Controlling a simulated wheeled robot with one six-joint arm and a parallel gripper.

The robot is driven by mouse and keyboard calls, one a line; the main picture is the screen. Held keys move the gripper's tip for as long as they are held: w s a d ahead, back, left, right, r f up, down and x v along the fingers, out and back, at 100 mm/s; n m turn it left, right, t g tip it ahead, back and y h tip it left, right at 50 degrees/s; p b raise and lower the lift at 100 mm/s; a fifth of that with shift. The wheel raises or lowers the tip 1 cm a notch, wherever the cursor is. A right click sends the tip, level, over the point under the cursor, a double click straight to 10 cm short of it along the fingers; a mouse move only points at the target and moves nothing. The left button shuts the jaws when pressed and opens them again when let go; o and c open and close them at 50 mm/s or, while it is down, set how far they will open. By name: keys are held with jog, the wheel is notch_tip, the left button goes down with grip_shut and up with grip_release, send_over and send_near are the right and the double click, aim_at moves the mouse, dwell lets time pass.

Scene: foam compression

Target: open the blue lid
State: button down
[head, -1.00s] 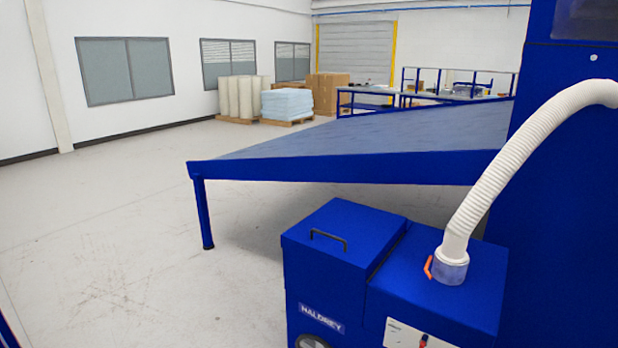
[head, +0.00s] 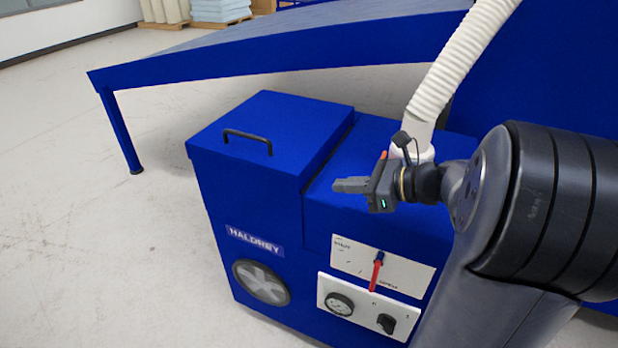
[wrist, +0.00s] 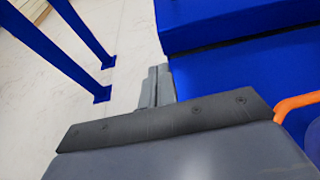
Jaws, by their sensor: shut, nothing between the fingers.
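The blue lid (head: 275,128) lies flat and closed on the left part of the blue machine, with a black bar handle (head: 247,138) on top near its front left edge. My gripper (head: 338,185) is shut and empty. In the head view it appears to the right of the lid, in front of the machine's right-hand top, with its fingers pointing left. It is apart from the handle. In the wrist view, the shut fingers (wrist: 158,85) show beside a blue panel (wrist: 210,25), and the handle is not in view.
A red lever (head: 376,272) and a gauge are on the front. A blue-edged table (head: 250,75) stands behind. Floor at left is clear.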

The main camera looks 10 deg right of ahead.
aim_at(307, 195)
jog(key=shift+w+d, duration=0.2)
jog(key=shift+w, duration=0.2)
jog(key=b+x, duration=0.2)
jog(key=x, duration=0.7)
jog(key=shift+w+a, duration=0.25)
jog(key=shift+a, duration=0.05)
jog(key=shift+r, duration=0.2)
